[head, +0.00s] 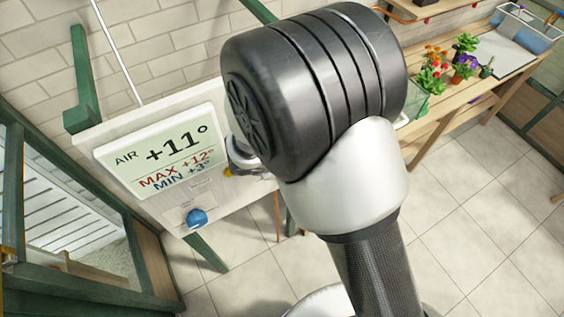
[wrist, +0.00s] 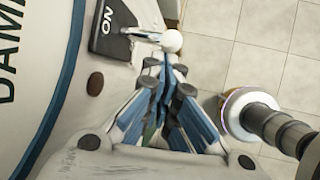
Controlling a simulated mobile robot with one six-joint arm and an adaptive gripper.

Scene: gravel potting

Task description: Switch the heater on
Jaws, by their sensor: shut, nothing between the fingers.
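In the wrist view a black switch plate (wrist: 118,28) marked "ON" is on a pale panel. A short lever ending in a white ball (wrist: 172,41) sticks out from it to the right. My gripper (wrist: 168,66) is shut and empty. Its fingertips are just below the ball in the picture; I cannot tell whether they touch it. The lever's exact setting is not clear. In the head view my arm covers most of my gripper, and the switch is not visible there.
A white board carries an air display (head: 165,150) reading +11°, with a blue knob (head: 197,218) below it. A green-framed structure (head: 75,275) stands at the lower left. A wooden bench (head: 440,130) with potted plants (head: 462,65) is at the right. Tiled floor (head: 480,220) is open.

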